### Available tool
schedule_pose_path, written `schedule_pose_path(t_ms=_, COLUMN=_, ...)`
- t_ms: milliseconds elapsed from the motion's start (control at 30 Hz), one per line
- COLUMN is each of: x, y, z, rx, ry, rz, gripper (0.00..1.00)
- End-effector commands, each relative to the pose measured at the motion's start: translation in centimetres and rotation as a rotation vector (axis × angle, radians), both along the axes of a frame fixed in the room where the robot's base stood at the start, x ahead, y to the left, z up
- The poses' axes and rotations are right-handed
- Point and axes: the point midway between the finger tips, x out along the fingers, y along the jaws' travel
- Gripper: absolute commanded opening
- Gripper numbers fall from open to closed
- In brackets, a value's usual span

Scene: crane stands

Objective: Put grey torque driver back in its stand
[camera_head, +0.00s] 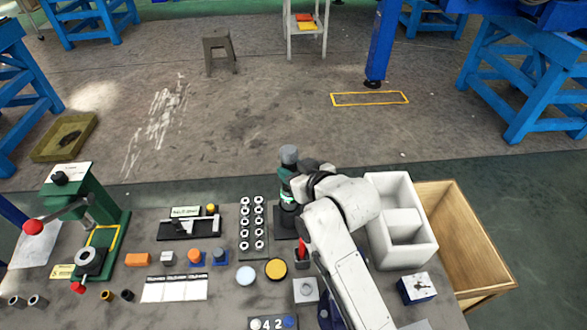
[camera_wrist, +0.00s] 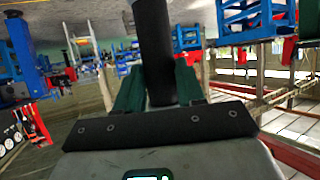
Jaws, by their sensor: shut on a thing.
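The grey torque driver (camera_head: 289,154) shows its grey, rounded top end above my gripper (camera_head: 288,187) in the head view. In the wrist view its dark cylindrical body (camera_wrist: 153,45) stands between the two green fingers of my gripper (camera_wrist: 158,82), which is shut on it. It looks roughly upright in the head view. A black stand (camera_head: 284,222) is on the table just below the gripper in the picture. My arm and gripper hide part of the driver and part of the stand; I cannot tell whether the driver's lower end touches it.
Left of the stand is a rack of metal sockets (camera_head: 245,222). A red-handled tool (camera_head: 302,248) stands in front. A yellow disc (camera_head: 276,269) and pale disc (camera_head: 246,276) lie nearby. A white divided bin (camera_head: 382,196) is to the right, and a green press (camera_head: 112,215) at far left.

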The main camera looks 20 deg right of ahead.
Motion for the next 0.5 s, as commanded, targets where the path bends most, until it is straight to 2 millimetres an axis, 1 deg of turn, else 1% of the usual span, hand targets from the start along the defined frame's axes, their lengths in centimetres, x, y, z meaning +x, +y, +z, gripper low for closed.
schedule_pose_path(t_ms=500, x=0.1, y=0.0, z=-1.4, rx=0.0, ry=-0.008, rz=0.0, gripper=0.0)
